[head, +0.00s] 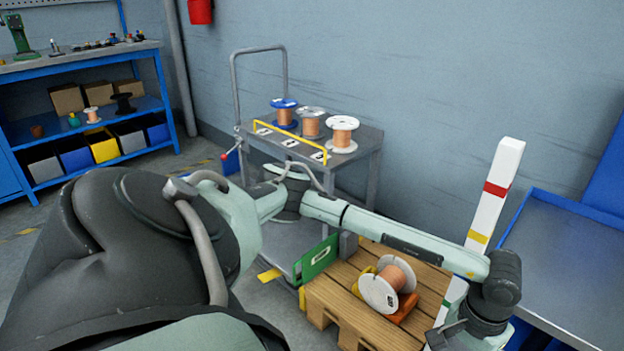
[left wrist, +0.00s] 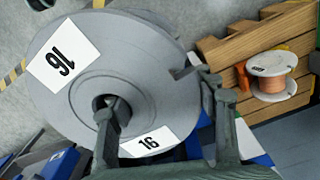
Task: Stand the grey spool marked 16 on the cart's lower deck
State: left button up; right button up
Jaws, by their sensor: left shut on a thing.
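The grey spool (left wrist: 165,65) marked 16 fills much of the left wrist view, with two white 16 labels on its facing flange. My left gripper (left wrist: 155,95) is shut on it; one finger is at the hub hole and the other lies across the flange toward the rim. I cannot make out this spool in the head view. The cart (head: 365,151) stands against the wall in the head view. Its lower deck (head: 272,240) is largely hidden behind my left arm. My right gripper is not in view.
Several spools, including a white-flanged one (head: 342,134), stand on the cart's top. A green panel (head: 318,260) is by the lower deck. A wooden pallet (head: 332,298) holds a copper-wound spool (head: 380,292). A striped white post (head: 503,165) and blue-edged table (head: 565,260) are right.

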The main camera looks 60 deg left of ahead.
aim_at(287, 248)
jog(key=k+j, duration=0.1)
jog(key=j, duration=0.35)
jog(key=k+j, duration=0.15)
jog(key=j, duration=0.3)
jog(key=k+j, duration=0.1)
jog(key=j, duration=0.35)
jog(key=k+j, duration=0.1)
jog(key=j, duration=0.4)
jog(key=k+j, duration=0.1)
jog(key=j, duration=0.35)
jog(key=k+j, duration=0.15)
jog(key=j, duration=0.3)
jog(key=k+j, duration=0.1)
jog(key=j, duration=0.35)
jog(key=k+j, duration=0.1)
jog(key=j, duration=0.35)
